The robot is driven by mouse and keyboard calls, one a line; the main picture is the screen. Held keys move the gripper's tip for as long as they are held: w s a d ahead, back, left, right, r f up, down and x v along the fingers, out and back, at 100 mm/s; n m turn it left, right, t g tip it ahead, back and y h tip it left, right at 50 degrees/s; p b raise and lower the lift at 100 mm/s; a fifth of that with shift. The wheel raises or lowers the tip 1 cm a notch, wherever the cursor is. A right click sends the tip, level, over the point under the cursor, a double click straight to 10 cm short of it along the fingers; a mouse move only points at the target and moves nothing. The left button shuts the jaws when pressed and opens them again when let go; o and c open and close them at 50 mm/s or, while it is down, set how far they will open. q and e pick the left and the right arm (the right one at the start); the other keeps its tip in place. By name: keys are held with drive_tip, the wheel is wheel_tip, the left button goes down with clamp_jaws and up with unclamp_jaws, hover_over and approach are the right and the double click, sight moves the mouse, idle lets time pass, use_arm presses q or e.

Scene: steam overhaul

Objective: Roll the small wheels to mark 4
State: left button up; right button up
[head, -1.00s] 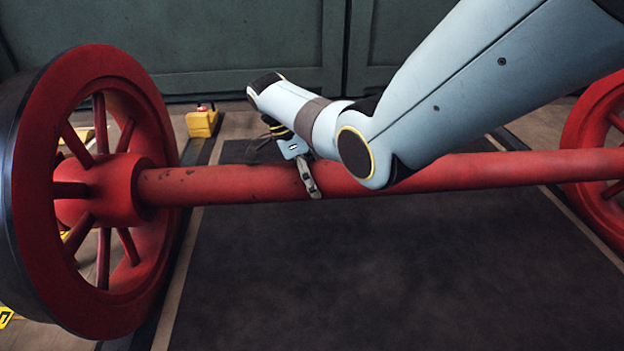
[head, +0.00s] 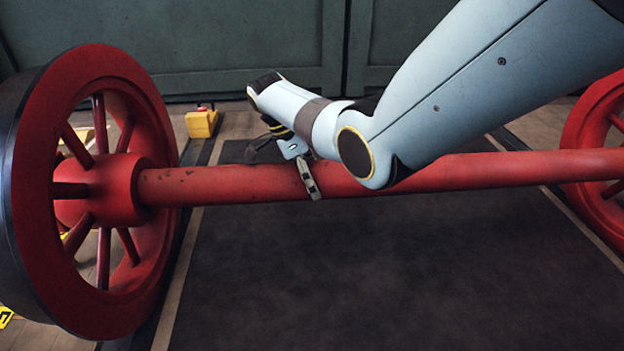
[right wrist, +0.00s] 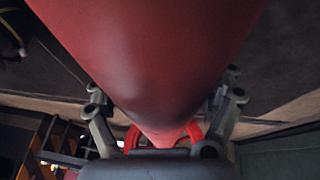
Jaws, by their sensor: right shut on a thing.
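The small wheels are a red wheelset: a spoked left wheel (head: 88,190), a right wheel (head: 598,140) cut off by the picture edge, and a red axle (head: 235,184) between them. My right gripper (head: 308,178) is shut on the axle, left of its middle. In the right wrist view the axle (right wrist: 160,60) runs between the fingers of my right gripper (right wrist: 160,125), one on each side. A yellow marker (head: 6,316) with a partly hidden sign lies at the lower left; its number cannot be read. My left gripper is not in view.
Dark rails (head: 190,215) run under the wheels with a dark mat (head: 400,270) between them. A yellow block with a red top (head: 202,122) stands beside the left rail. Green cabinets or doors (head: 240,45) close off the back.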

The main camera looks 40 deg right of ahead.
drive_tip(key=shift+s+a+f, duration=0.1)
drive_tip(key=shift+s+f, duration=0.05)
drive_tip(key=shift+f, duration=0.05)
drive_tip(key=o, duration=1.5)
drive_tip(key=v, duration=0.7)
drive_tip(key=shift+r, duration=0.25)
